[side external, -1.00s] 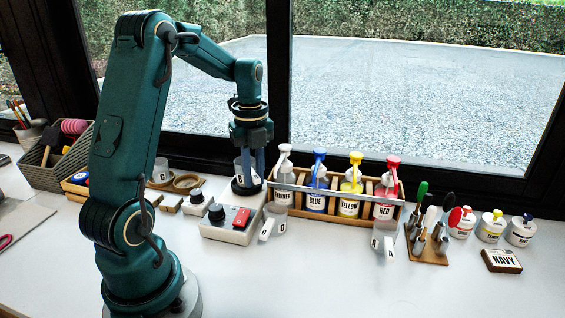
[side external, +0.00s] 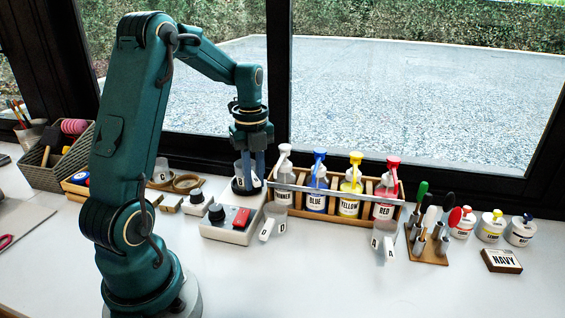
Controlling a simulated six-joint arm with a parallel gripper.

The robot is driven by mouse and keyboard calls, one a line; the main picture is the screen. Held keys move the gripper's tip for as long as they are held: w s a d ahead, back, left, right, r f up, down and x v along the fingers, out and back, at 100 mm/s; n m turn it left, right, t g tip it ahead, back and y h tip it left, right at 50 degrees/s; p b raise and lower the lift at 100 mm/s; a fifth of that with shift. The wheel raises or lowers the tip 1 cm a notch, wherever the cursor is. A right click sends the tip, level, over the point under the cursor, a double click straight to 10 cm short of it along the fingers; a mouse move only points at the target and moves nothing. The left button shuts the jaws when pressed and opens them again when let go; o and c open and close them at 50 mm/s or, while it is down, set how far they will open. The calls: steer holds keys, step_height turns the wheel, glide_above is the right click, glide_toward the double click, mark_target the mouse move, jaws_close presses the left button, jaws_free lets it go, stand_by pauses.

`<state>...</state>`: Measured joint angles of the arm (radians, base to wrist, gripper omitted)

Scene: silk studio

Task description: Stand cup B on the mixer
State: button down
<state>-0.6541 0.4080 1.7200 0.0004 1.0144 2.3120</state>
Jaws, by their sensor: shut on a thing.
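Cup B (side external: 240,172) is a small translucent cup, upright between the fingers of my gripper (side external: 250,170). The gripper points straight down and is shut on the cup. The mixer (side external: 228,236) is a pale box with a black knob, a red switch and a dark round plate (side external: 244,190) at its back. Cup B is right over this plate, at or very close to its surface; I cannot tell whether it touches. The fingers partly hide the cup.
A wooden rack (side external: 335,206) of pump bottles stands close right of the mixer. Cup D (side external: 279,224) is beside the mixer, cup A (side external: 383,240) before the rack, cup C (side external: 161,172) at the left. A tool block (side external: 428,246) stands further right. The front table is clear.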

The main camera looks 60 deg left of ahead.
steer(key=c, duration=0.7)
jaws_free()
steer(key=shift+c, duration=0.2)
steer(key=shift+r, duration=2.5)
